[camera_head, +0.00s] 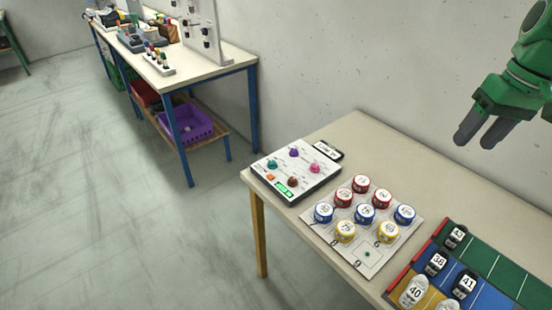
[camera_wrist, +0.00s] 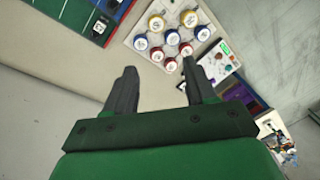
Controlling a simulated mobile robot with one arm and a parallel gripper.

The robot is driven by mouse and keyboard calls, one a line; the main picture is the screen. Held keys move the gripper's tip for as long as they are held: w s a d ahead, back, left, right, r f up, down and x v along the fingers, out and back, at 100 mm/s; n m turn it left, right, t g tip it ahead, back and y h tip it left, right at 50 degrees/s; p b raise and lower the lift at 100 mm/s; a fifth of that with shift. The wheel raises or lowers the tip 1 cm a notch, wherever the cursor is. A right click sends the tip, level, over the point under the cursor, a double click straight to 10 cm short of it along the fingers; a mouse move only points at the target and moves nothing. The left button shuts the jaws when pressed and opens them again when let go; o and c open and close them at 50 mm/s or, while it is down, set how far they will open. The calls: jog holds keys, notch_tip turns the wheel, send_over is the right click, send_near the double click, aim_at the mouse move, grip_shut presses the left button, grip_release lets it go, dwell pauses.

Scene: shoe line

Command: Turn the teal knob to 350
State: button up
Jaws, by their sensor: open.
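The teal knob (camera_head: 272,164) sits at the left of a white control panel (camera_head: 312,180) on the near table. The panel also carries a purple knob (camera_head: 294,153), a pink knob (camera_head: 315,167), a brown knob (camera_head: 292,181), an orange button (camera_head: 271,177) and a green display (camera_head: 285,190). The display's digits are too small to read. My gripper (camera_head: 482,138) is open and empty, high above the right side of the table, well apart from the panel. In the wrist view my gripper (camera_wrist: 158,82) points toward the table, with the panel (camera_wrist: 222,62) beyond the right finger.
A white board (camera_head: 365,252) with several red, blue and yellow round tins stands right of the panel. A coloured shoe rack (camera_head: 490,262) with numbered shoes lies at the right. A second table (camera_head: 215,70) with a purple crate (camera_head: 190,124) stands behind. The table's back strip is clear.

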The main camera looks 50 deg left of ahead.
jog(key=w+a+n, duration=0.3)
jog(key=w+a, duration=0.1)
jog(key=a, duration=0.8)
jog(key=n+g+y, duration=0.1)
jog(key=n+y, duration=0.1)
jog(key=n, duration=1)
send_over(273, 162)
jog(key=w+d, duration=0.2)
jog(key=d, duration=0.2)
notch_tip(273, 162, down, 29)
jog(key=shift+s+a+x, duration=0.15)
jog(key=shift+x, duration=1.8)
jog(key=shift+s+a+x, duration=0.15)
jog(key=shift+x, duration=1.75)
jog(key=shift+r, duration=0.15)
jog(key=shift+c, duration=0.4)
grip_shut()
